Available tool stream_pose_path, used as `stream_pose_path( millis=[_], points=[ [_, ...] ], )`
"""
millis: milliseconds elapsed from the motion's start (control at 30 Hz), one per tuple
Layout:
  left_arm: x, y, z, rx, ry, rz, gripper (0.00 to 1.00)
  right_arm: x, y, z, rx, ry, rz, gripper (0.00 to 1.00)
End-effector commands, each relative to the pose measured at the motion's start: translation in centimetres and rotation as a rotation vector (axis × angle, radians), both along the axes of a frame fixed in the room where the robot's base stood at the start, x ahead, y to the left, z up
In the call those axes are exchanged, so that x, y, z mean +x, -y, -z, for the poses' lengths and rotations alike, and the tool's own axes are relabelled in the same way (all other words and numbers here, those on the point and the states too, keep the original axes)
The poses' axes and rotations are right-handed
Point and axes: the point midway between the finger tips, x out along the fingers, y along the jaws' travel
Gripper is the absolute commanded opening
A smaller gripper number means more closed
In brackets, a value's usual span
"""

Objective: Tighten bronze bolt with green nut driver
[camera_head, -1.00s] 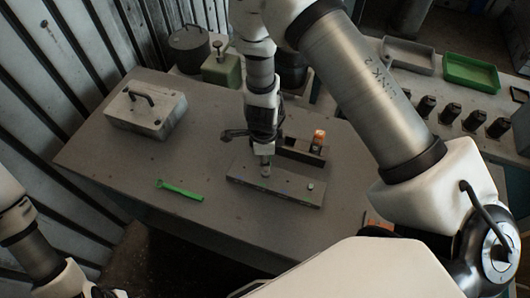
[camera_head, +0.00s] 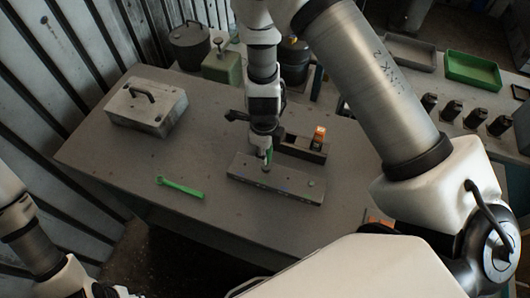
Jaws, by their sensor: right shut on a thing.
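My right gripper (camera_head: 262,142) points down over the near grey bar and is shut on a slim tool with a green part (camera_head: 269,156), which appears to be the green nut driver. The gripper hides most of it. The grey bar (camera_head: 285,187) lies on the table with a small bolt-like stub on its right part (camera_head: 310,183). Another small stub (camera_head: 266,169) is just under the tool's tip; I cannot tell whether they touch. No bronze colour can be made out on either. My left arm enters at the lower left, its gripper cut off by the bottom edge.
A green spanner (camera_head: 180,188) lies on the table to the left. A grey lidded box (camera_head: 146,107) stands at the back left. A dark holder (camera_head: 300,147) with an orange-topped item (camera_head: 319,135) sits behind the bar. The table's front left is clear.

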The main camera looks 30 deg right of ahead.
Motion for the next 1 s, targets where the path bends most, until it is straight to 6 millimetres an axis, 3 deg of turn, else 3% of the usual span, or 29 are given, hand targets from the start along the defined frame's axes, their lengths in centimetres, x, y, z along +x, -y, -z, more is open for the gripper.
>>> stream_pose_path(
  millis=[433,800,1000],
  points=[
    [0.0,0.0,0.0,0.0,0.0,0.0,0.4,0.0,0.0,-1.8,0.001,0.001,-0.001,0.0],
    [0.0,0.0,0.0,0.0,0.0,0.0,0.4,0.0,0.0,-6.2,0.0,0.0,-0.001,0.0],
    [0.0,0.0,0.0,0.0,0.0,0.0,0.4,0.0,0.0,-6.4,0.0,-0.001,0.0,0.0]
  ],
)
